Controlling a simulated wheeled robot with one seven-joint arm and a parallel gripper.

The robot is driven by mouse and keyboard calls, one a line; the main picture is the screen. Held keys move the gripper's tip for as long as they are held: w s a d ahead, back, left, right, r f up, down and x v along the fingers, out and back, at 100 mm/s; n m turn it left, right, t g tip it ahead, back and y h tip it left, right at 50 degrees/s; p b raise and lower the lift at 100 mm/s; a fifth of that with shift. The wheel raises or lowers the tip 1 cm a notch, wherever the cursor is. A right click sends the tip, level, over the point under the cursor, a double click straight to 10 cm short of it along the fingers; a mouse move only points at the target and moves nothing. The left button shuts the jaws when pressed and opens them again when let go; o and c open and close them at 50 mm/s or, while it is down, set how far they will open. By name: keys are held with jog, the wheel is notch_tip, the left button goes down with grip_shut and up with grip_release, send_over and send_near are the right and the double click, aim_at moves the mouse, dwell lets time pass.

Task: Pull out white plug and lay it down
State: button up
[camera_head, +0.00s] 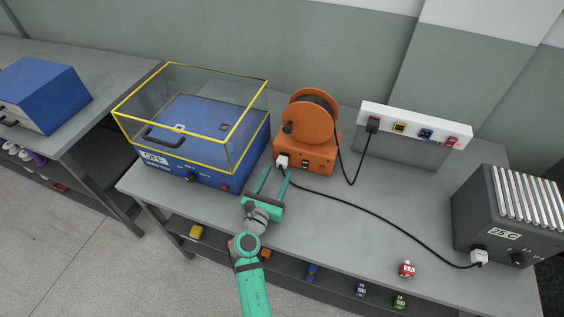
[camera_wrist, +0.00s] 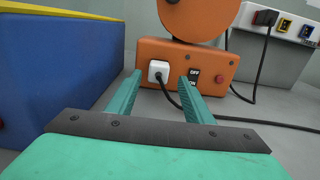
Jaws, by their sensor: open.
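A white plug (camera_head: 282,161) sits in the front of the orange cable reel's base (camera_head: 313,157), with a black cable leaving it. In the wrist view the same white plug (camera_wrist: 158,72) shows straight ahead, between my finger tips in the picture. My green gripper (camera_head: 276,174) is open just in front of the reel base, its fingers pointing at the plug. In the wrist view my gripper (camera_wrist: 160,80) has nothing between its fingers that I can tell is held. A second white plug (camera_head: 479,257) sits on the dark ribbed heater at the cable's other end.
A blue machine (camera_head: 215,178) with a clear yellow-edged cover stands close left of my gripper. The dark heater (camera_head: 510,215) stands at the right. A white socket strip (camera_head: 415,124) is at the back. The bench (camera_head: 350,220) is clear in front of the reel, except for the cable.

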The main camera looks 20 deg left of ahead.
aim_at(281, 166)
jog(key=w, duration=0.4)
jog(key=shift+w+a, duration=0.1)
jog(key=shift+w, duration=0.1)
jog(key=shift+w+a, duration=0.3)
jog(key=shift+w+d, duration=0.25)
jog(key=shift+d, duration=0.35)
jog(key=shift+a, duration=0.15)
jog(key=shift+s+a, duration=0.1)
jog(key=shift+w, duration=0.2)
